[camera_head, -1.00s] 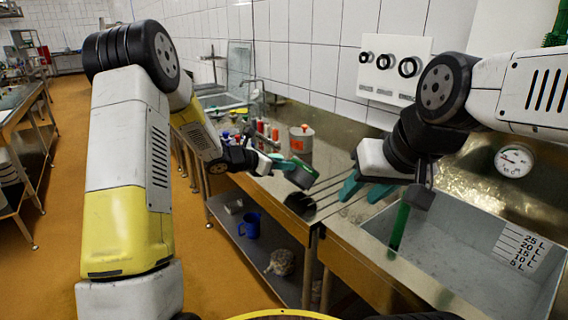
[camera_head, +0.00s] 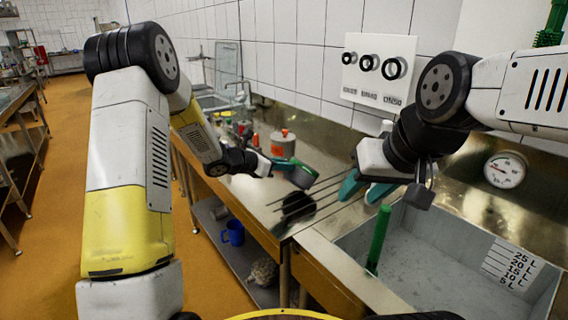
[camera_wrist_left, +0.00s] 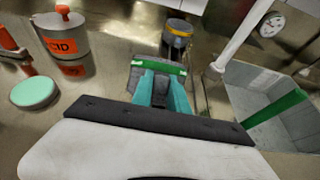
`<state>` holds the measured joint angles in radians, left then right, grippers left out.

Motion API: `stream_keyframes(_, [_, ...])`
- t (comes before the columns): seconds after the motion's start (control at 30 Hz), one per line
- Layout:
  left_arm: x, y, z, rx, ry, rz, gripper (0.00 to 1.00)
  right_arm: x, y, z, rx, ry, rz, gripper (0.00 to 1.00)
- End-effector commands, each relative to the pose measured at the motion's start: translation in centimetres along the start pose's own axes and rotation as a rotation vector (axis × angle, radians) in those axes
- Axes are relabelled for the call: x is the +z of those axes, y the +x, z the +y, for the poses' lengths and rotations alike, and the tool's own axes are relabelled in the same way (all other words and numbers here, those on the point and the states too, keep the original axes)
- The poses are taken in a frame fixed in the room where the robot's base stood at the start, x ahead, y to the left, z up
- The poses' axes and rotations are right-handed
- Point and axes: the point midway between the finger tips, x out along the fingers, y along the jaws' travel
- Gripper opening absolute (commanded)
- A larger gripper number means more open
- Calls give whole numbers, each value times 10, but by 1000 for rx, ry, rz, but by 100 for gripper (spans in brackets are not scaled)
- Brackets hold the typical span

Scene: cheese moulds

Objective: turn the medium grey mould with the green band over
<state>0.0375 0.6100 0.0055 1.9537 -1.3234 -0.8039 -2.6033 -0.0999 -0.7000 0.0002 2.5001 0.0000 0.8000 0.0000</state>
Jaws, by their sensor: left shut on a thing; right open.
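The grey mould with the green band (camera_head: 302,178) is held in the air above the steel counter, tilted in the head view. My left gripper (camera_head: 284,163) is shut on it. In the left wrist view the mould (camera_wrist_left: 157,82) sits at the ends of the teal fingers, its green band across the upper side. Its open end cannot be told clearly. My right gripper (camera_head: 366,189) is open and empty, to the right of the mould and apart from it, near the sink's left edge.
A steel sink (camera_head: 455,245) with a litre scale lies at the right, a green pole (camera_head: 378,240) standing in it. A pot with an orange label (camera_head: 283,145) stands farther back on the counter. A pale green disc (camera_wrist_left: 35,92) lies near it. A blue jug (camera_head: 233,232) is on the lower shelf.

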Motion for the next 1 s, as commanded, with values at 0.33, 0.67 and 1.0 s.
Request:
stream_keyframes(0.33, [1,0,0,-1,1,-1,43,0,0,0,0,0,0,41])
stream_keyframes(0.67, [0,0,0,-1,0,1,45,0,0,0,0,0,0,41])
stream_keyframes(1.0, [-2,-3,0,-1,0,1,45,0,0,0,0,0,0,41])
